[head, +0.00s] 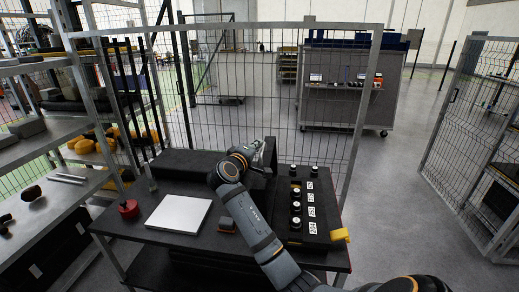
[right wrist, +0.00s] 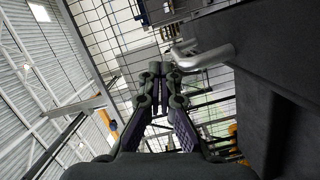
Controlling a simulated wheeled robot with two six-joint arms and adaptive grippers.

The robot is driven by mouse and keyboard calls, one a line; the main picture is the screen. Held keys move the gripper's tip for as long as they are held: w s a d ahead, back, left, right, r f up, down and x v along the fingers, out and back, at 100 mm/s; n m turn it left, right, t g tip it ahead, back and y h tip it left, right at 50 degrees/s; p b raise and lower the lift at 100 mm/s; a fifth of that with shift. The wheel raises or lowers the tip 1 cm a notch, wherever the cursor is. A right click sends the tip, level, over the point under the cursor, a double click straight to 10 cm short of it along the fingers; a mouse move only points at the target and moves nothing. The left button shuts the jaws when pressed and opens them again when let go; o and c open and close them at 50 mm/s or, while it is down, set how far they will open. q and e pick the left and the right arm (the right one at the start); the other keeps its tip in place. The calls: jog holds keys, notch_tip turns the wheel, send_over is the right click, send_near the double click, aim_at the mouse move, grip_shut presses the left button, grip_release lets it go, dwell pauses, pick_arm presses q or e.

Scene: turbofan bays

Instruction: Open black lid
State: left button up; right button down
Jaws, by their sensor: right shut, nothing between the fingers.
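A long black box with a flat black top (head: 188,164) lies along the back of the dark table in the head view. I cannot tell for sure which part is the black lid. My right gripper (head: 264,150) is over the table's back edge, at the right end of this box. In the right wrist view its fingers (right wrist: 155,70) are together and empty. A bent metal handle (right wrist: 208,57) on a large dark surface (right wrist: 270,80) shows just right of the fingertips. The fingers look apart from the handle. My left gripper is not in view.
A mesh fence (head: 361,110) stands close behind.

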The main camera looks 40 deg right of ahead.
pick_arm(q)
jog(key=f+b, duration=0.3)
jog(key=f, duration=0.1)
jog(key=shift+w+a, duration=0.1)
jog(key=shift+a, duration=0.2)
pick_arm(e)
jog(key=v, duration=0.9)
jog(key=shift+a, duration=0.4)
